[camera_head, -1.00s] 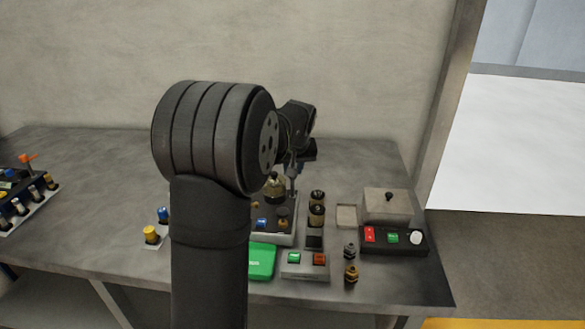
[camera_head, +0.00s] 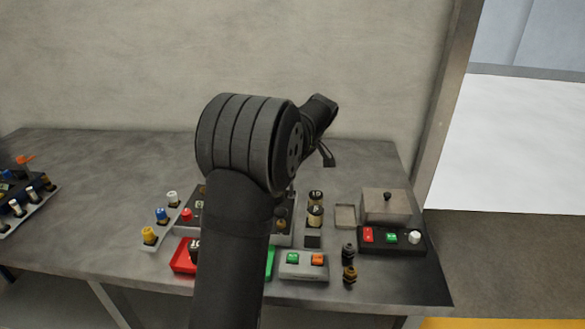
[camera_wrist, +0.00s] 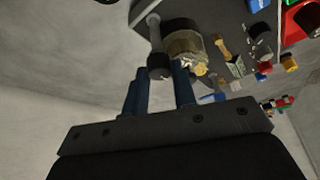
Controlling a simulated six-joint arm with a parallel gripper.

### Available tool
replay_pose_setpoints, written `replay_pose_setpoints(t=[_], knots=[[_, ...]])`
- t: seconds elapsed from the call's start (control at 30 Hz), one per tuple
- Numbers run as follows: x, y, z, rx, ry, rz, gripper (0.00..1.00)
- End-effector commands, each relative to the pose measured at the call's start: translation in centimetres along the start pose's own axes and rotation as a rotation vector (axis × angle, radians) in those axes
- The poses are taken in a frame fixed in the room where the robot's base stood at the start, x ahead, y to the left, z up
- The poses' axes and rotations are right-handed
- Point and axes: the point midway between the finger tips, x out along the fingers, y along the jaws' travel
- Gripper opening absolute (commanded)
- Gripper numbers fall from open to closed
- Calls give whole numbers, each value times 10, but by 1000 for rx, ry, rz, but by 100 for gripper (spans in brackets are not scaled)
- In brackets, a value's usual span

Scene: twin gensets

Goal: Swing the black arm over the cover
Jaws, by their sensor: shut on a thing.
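In the wrist view the black arm (camera_wrist: 154,33) shows as a grey rod with a dark round end. That end lies between the tips of my gripper's (camera_wrist: 160,76) blue fingers, and the gripper is shut on it. A yellowish, glassy round cover (camera_wrist: 186,46) with a dark rim sits close beside the rod, to its right. I cannot tell whether they touch. In the head view my own arm hides the cover and the fingertips.
A panel with coloured knobs and switches (camera_wrist: 262,50) lies right of the cover. In the head view a grey box (camera_head: 385,205) and a black switch box (camera_head: 391,240) stand at the right. Two dark cylinders (camera_head: 315,208) stand nearby. The back of the bench is clear.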

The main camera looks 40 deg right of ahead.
Motion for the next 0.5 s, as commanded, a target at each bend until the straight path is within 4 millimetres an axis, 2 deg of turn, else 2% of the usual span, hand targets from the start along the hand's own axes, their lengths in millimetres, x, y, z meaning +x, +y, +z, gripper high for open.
replay_pose_setpoints(t=[0.5], knots=[[0, 1, 0, -90, 0, -36, 2]])
